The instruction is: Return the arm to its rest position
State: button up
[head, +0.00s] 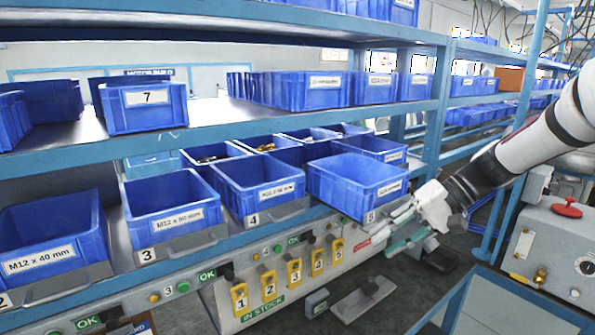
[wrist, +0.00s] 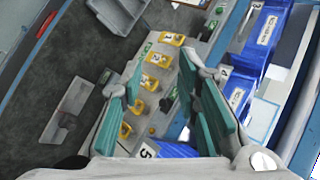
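My gripper (head: 394,231) is at the right of the head view, at the end of my white and black arm (head: 510,158), which reaches in from the right edge. It is just in front of the lower right corner of the blue bin (head: 358,185) at place 5; I cannot tell whether they touch. In the wrist view my gripper (wrist: 160,78) has its teal-padded fingers spread apart. Nothing is held between them. The bench front and floor show beyond the fingers.
Blue bins (head: 172,213) line the lower shelf, with more above. Yellow numbered tags (head: 270,285) hang on the panel below. Open floor (head: 425,290) lies below my gripper.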

jog(key=s+r+t+h, duration=0.2)
jog(key=s+r+h, duration=0.1)
jog(key=s, duration=0.9)
jog(key=s+r+n+t+h, duration=0.1)
jog(key=s+h, duration=0.5)
jog(key=s, duration=0.6)
jog(key=shift+s+d+r+t, duration=0.35)
jog(key=shift+s+r+t, duration=0.05)
jog(key=shift+r+t, duration=0.55)
